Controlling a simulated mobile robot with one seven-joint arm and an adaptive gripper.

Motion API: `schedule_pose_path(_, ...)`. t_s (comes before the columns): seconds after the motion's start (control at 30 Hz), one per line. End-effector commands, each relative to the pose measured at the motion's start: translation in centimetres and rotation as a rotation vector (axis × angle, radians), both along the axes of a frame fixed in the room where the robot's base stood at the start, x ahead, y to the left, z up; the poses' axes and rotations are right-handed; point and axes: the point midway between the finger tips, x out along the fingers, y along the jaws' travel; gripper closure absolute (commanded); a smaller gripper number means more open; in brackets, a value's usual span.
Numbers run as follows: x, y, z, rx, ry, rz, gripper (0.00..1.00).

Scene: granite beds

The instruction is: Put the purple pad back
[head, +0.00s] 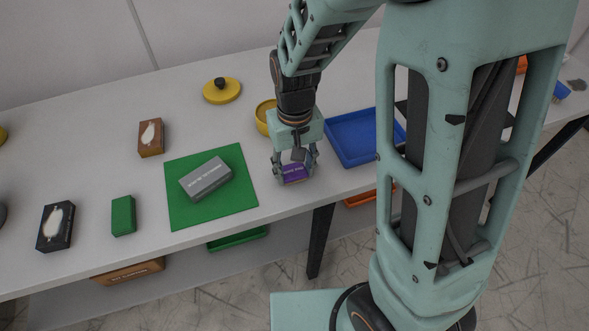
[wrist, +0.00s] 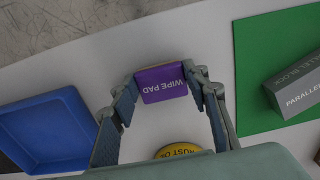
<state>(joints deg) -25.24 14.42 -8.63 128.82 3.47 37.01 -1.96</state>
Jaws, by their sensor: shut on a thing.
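The purple pad (head: 293,174) is between the fingers of my gripper (head: 294,168), near the front edge of the table. In the wrist view the pad (wrist: 161,83) reads "WIPE PAD" and both fingers touch its sides. My gripper (wrist: 163,88) is shut on it. Whether the pad rests on the table or hangs just above it, I cannot tell. A blue tray (head: 352,151) lies to the right of my gripper; it also shows in the wrist view (wrist: 45,127).
A green mat (head: 235,205) with a grey parallel block (head: 206,179) lies left of my gripper. A yellow round tin (head: 265,117) stands just behind it. A green block (head: 123,215), a brown brush (head: 151,138) and a black brush (head: 55,227) lie farther left. A yellow lid (head: 222,92) is at the back.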

Motion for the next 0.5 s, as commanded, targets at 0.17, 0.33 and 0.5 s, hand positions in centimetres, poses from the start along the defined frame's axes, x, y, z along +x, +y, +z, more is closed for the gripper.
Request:
schedule_pose_path(0.17,0.01,0.02,-0.01,0.0,-0.001,0.0,0.86)
schedule_pose_path(0.33,0.01,0.01,-0.36,0.0,-0.001,-0.001,0.86)
schedule_pose_path(0.5,0.0,0.02,-0.35,0.0,-0.001,-0.001,0.44)
